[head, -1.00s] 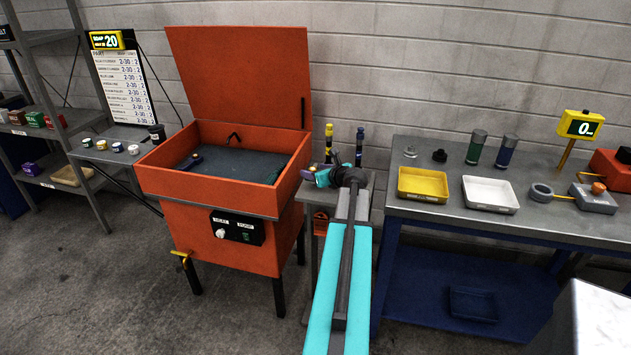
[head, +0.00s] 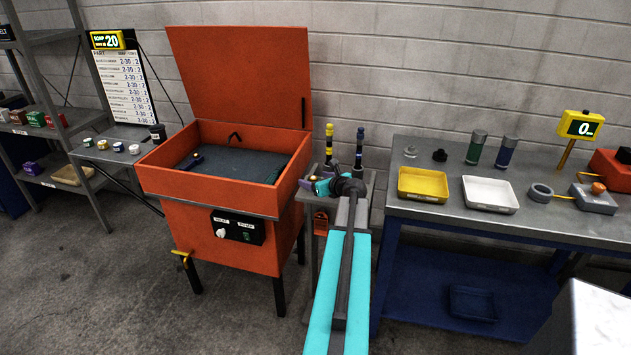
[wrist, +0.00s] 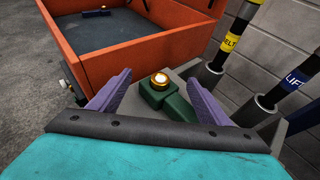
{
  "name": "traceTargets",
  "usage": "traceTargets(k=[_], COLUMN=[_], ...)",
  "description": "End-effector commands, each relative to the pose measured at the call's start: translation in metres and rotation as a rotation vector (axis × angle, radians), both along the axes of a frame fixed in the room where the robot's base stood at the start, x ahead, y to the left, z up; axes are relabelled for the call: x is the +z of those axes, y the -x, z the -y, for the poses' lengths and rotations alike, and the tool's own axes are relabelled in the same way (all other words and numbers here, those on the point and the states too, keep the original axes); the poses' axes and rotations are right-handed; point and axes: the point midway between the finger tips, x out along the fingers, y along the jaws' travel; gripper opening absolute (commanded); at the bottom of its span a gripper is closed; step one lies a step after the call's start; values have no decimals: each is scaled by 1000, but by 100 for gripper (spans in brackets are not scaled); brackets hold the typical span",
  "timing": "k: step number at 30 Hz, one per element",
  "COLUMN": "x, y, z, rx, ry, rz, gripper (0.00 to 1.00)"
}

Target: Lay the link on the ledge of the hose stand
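A green part with a round brass top, likely the link (wrist: 178,106), appears to lie on the grey top of the hose stand (wrist: 187,70) in the wrist view. My gripper (wrist: 160,76) is open, its two purple fingers on either side of the green part, with a gap at the left finger. In the head view my gripper (head: 320,184) is over the hose stand (head: 309,209), hiding most of its top and the green part. Two upright hoses, yellow-banded (head: 329,145) and blue-banded (head: 359,148), rise behind it.
The orange washer (head: 222,205), lid raised, stands close on the left, with a dark blue piece (head: 190,161) inside. On the right a bench (head: 425,209) carries a yellow tray (head: 424,198) and a white tray (head: 490,206). The block wall is close behind.

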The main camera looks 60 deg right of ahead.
Motion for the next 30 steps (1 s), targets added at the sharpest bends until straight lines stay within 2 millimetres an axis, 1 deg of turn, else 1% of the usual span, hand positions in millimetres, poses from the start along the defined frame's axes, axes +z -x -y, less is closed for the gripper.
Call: traceTargets(k=[11, 17, 23, 30], x=[1, 4, 11, 22], y=[1, 9, 25, 50], z=[0, -4, -13, -26], rx=[-1, 0, -3, -2], ry=[0, 0, 0, 0], rz=[0, 0, 0, 0], gripper=[73, 73, 73, 73])
